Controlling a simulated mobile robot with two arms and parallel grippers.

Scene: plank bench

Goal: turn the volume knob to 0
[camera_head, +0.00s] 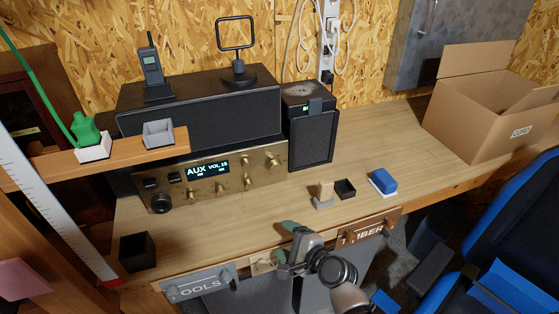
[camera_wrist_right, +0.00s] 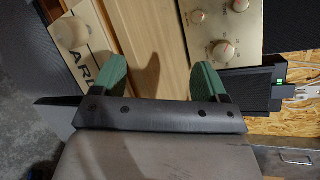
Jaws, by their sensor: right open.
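The brass-fronted amplifier (camera_head: 218,188) stands on the bench with a lit display (camera_head: 208,169) reading AUX and VOL 15. A larger brass knob (camera_head: 273,161) sits at the right of its front, with smaller knobs to the left and below. I cannot read which label marks volume. In the right wrist view, the larger knob (camera_wrist_right: 222,50) shows on the brass panel at the upper right. My right gripper (camera_head: 285,247) is open and empty at the bench's front edge, apart from the amplifier. Its green fingers (camera_wrist_right: 158,72) are spread over bare wood. My left gripper is out of view.
A wooden shelf (camera_head: 130,163) crosses left of the amplifier. A black speaker (camera_head: 312,138) stands to its right. A wooden block (camera_head: 326,190), a black box (camera_head: 345,188) and a blue item (camera_head: 383,180) sit farther right. Bench wood before the amplifier is mostly clear.

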